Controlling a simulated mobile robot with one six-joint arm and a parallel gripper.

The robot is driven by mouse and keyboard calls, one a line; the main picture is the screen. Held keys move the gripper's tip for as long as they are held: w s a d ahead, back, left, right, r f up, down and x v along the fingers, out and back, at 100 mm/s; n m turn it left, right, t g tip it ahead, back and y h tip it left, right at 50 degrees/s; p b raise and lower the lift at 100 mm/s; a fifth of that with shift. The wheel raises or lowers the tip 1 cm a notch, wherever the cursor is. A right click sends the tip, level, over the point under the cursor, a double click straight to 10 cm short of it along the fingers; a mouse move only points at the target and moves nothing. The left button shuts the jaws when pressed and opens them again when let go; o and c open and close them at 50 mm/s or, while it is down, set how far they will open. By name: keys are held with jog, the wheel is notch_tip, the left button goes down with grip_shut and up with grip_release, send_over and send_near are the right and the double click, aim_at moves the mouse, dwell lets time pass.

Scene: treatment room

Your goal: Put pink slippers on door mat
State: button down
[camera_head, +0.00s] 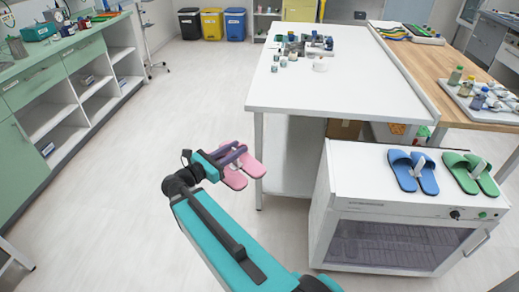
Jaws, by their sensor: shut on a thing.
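The pink slippers (252,167) show as a pair beside the near left leg of the white table, over the pale floor. My gripper (236,153) is shut on the pink slippers from the left and above, and its dark fingers cover part of them. I cannot tell how high above the floor they are. I cannot make out a door mat in this view.
The white table (320,85) stands just behind my gripper. A white cabinet (350,165) to the right carries blue slippers (405,170) and green slippers (462,168). A green-topped counter (45,65) lines the left. The floor (150,120) between is clear. Bins (211,24) stand at the back.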

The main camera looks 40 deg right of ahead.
jog(key=w+a+n+t+y, duration=0.1)
jog(key=w+a+n+t, duration=0.1)
jog(key=a, duration=0.7)
jog(key=w+a+n+t+y, duration=0.1)
jog(key=w+a+n+t, duration=0.2)
jog(key=a, duration=0.7)
jog(key=w+a+n+t+y, duration=0.2)
jog(key=w+a+t, duration=0.3)
jog(key=a, duration=0.5)
jog(key=shift+w+a+n+t, duration=0.15)
jog(key=shift+w+n+t, duration=0.15)
jog(key=shift+w+t, duration=0.15)
jog(key=shift+s, duration=0.15)
